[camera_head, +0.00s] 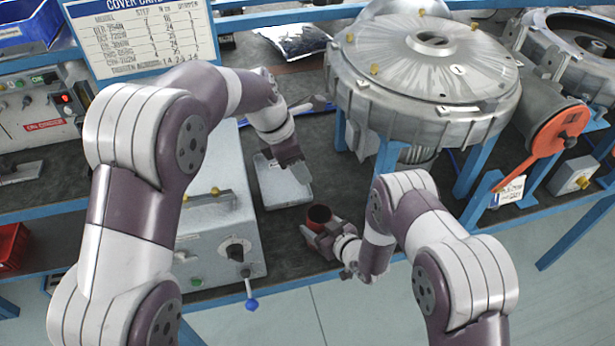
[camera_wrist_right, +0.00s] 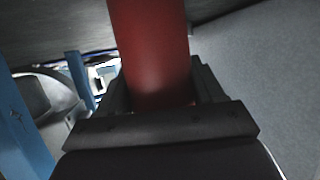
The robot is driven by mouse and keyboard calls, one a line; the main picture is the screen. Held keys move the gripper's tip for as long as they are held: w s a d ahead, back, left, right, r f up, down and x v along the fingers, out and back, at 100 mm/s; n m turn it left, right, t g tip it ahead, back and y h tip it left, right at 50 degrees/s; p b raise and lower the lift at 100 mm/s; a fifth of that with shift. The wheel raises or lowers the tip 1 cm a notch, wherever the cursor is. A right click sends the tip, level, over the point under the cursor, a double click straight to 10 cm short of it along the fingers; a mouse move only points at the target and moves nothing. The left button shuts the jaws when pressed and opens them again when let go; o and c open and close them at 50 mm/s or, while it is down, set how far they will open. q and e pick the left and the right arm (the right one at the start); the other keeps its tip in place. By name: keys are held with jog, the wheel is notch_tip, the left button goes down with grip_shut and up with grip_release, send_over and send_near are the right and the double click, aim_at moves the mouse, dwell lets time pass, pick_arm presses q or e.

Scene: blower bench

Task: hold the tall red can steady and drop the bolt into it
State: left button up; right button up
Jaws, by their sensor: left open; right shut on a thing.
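The tall red can (camera_head: 319,214) stands near the front edge of the dark bench, its dark open mouth facing up. My right gripper (camera_head: 318,232) is shut on the can. In the right wrist view the red can (camera_wrist_right: 152,50) fills the space between the two dark fingers. My left gripper (camera_head: 291,160) is open, above and left of the can, over a light grey flat box (camera_head: 280,192). I cannot make out the bolt in either view; the left gripper's fingertips are small and dark here.
A large grey blower housing (camera_head: 430,65) on blue legs stands behind and right of the can. A grey control box with a blue-knobbed lever (camera_head: 251,303) is at the left. A red bin (camera_head: 12,243) sits far left. A silver bag (camera_head: 294,39) lies at the back.

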dwell(0.4)
jog(key=o, duration=1.1)
jog(key=shift+o, duration=0.2)
